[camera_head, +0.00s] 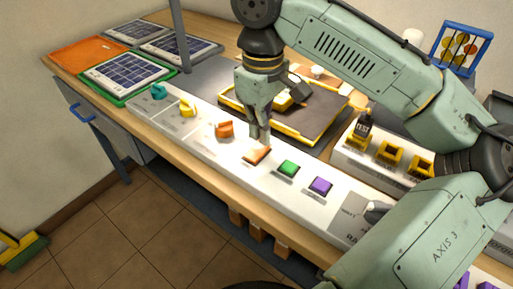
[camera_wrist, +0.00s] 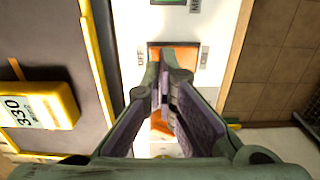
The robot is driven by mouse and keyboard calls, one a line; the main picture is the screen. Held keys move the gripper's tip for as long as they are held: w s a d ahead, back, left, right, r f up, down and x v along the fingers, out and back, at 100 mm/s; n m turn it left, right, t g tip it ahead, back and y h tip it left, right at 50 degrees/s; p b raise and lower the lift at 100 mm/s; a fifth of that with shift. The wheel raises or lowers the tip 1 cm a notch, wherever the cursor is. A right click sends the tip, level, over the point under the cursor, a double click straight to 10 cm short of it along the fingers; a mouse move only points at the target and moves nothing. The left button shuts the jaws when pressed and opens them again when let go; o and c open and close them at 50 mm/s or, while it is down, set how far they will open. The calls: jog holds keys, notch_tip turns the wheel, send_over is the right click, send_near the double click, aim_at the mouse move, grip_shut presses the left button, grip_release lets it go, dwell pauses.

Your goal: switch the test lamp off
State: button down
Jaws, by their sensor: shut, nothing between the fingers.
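A long white control panel (camera_head: 202,124) runs along the front of the bench. On it is an orange rocker switch (camera_head: 257,155), between an orange knob (camera_head: 224,129) and a green button (camera_head: 289,169). My gripper (camera_head: 260,141) points down with its tips together and empty, at or just above the orange switch; I cannot tell whether they touch. In the wrist view my fingertips partly cover the orange switch (camera_wrist: 183,51). An "OFF" label (camera_wrist: 140,57) is printed at its left side. I cannot pick out the test lamp itself.
A purple button (camera_head: 320,186), a yellow knob (camera_head: 187,107) and a teal knob (camera_head: 159,91) share the panel. Behind it lies a dark mat (camera_head: 310,125) with yellow edges. A block marked TEST (camera_head: 364,126) stands to the right. Solar panels (camera_head: 126,72) lie at the far left.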

aim_at(261, 145)
jog(key=shift+f+b, duration=0.45)
jog(key=shift+f, duration=0.5)
dwell(0.3)
jog(key=shift+r, duration=0.1)
notch_tip(261, 145, up, 7)
jog(key=p, duration=0.7)
dwell(0.5)
